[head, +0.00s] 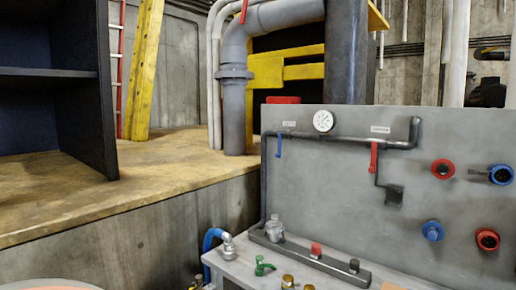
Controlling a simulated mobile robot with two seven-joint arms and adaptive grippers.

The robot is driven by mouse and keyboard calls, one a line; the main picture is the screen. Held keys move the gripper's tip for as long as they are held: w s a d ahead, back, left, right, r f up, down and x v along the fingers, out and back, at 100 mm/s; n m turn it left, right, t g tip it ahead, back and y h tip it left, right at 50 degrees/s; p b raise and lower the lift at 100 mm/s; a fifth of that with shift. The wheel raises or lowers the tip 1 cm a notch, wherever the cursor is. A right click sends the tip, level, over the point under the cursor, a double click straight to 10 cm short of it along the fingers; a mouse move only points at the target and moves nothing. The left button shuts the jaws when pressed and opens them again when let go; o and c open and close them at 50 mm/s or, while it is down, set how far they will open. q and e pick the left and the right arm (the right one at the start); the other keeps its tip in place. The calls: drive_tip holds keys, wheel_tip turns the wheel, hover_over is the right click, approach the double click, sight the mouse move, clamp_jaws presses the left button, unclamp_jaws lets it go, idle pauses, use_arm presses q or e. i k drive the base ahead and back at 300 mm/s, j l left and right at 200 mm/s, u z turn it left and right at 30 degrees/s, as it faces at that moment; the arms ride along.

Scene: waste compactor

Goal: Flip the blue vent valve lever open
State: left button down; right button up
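The blue lever (279,146) hangs straight down from the left end of a dark horizontal pipe (345,139) on the upright grey panel (330,180). A small white label (289,123) sits just above it, its text too small to read. Neither of my grippers shows in the head view, and nothing visible touches the lever.
A red lever (374,158) hangs from the same pipe to the right, beyond a round gauge (323,121). Red and blue fittings (433,230) stick out at the panel's right. Fittings and a green valve (263,266) stand on the bench below. A dark shelf (85,95) stands left.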

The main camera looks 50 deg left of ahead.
sight(278, 155)
drive_tip(key=u, duration=1.3)
